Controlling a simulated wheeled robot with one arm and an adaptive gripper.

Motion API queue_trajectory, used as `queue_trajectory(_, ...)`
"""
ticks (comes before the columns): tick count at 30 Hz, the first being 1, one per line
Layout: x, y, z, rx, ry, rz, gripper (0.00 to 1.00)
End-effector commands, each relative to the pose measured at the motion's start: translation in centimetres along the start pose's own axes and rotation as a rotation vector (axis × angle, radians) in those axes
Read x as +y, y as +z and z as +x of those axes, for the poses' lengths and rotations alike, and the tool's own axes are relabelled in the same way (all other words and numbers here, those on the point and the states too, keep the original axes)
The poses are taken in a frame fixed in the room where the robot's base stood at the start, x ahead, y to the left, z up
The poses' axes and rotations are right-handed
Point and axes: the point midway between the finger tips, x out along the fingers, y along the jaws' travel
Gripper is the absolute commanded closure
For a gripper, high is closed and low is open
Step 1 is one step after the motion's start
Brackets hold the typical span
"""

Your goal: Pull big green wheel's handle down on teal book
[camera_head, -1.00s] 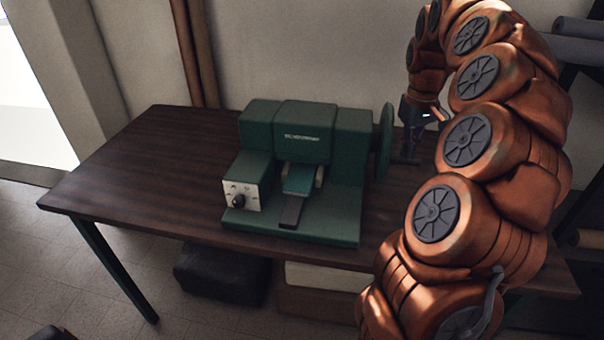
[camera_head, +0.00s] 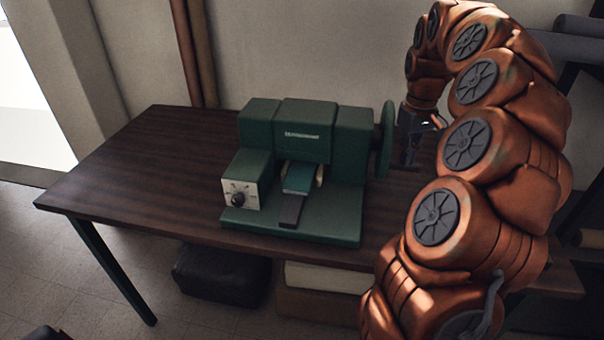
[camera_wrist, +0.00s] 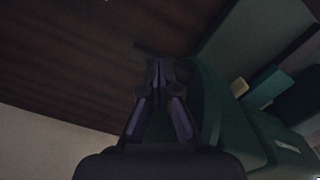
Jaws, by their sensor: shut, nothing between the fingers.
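The big green wheel (camera_head: 387,140) stands upright on the right side of the green press, seen nearly edge-on. In the wrist view the wheel (camera_wrist: 208,100) is a dark green disc right beside the fingers. A dark bar (camera_wrist: 146,51), which looks like its handle, sticks out just beyond the fingertips; I cannot tell whether they touch. The teal book (camera_head: 299,178) lies in the press opening. My gripper (camera_head: 409,163) is to the right of the wheel, over the table; in the wrist view its fingers (camera_wrist: 158,72) are shut and empty.
The green press (camera_head: 305,118) stands on a dark wooden table (camera_head: 140,170), with a dial box (camera_head: 240,194) at its front left. The table's left part is clear. A black case (camera_head: 222,274) lies below. Dark shelving with rolls (camera_head: 580,50) stands at right.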

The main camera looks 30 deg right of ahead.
Motion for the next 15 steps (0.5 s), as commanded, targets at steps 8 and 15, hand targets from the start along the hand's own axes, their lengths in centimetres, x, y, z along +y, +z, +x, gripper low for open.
queue_trajectory(8,0.0,-0.02,0.05,0.0,0.0,0.0,1.0)
queue_trajectory(15,0.12,-0.21,0.98,-0.001,0.0,0.0,1.0)
